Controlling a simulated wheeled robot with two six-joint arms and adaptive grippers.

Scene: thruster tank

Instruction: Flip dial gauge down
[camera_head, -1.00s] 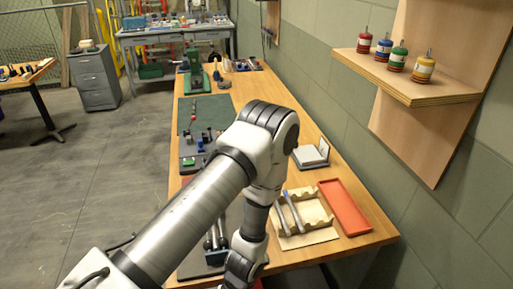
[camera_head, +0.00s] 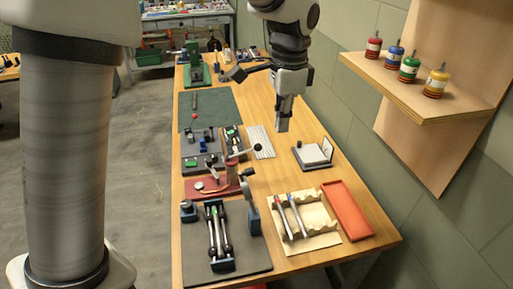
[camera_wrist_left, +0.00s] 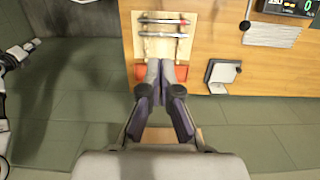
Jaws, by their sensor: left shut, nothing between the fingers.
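A red-based fixture (camera_head: 216,191) stands on the left part of the bench, with an upright post and a black-knobbed lever. A small round pale face (camera_head: 199,186) sits at its left end. This may be the dial gauge, but it is too small to be sure. My left gripper (camera_head: 283,126) hangs fingers down, shut and empty, above the bench to the right of and beyond the fixture, apart from it. In the left wrist view its fingers (camera_wrist_left: 160,76) are together over the orange tray (camera_wrist_left: 182,72). My right gripper is not in view.
A wooden rack (camera_head: 306,240) holds two pen-like tools beside the orange tray (camera_head: 347,209). A grey plate with rods (camera_head: 255,259) lies in front of the fixture. A small pad stand (camera_head: 313,154) is at right. A wall shelf (camera_head: 425,103) holds several coloured pieces.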

